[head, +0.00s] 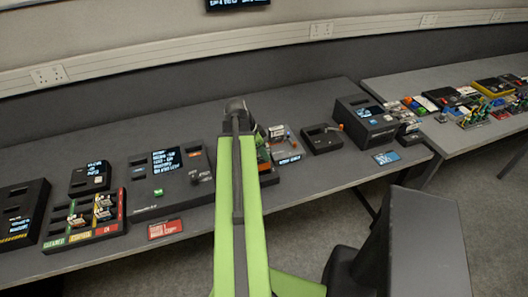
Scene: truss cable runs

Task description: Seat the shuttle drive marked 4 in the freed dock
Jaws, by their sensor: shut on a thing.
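My green arm (239,210) reaches up over the middle of the bench and ends in a dark joint (237,108). My gripper is hidden behind the arm, so neither its fingers nor anything in them shows. A black rack (113,227) with green, yellow and red labels stands at the left and holds several small modules (103,208). No number 4 can be read on any of them. A large dark unit (148,200) with a lit text screen and a small green piece on top stands left of my arm. I cannot tell which slot is the freed dock.
A red card (164,229) lies at the front edge. A black slotted box (322,139) and a larger screened unit (365,122) stand right of my arm, with a blue card (385,158) in front. A second table (450,135) at the right is cluttered.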

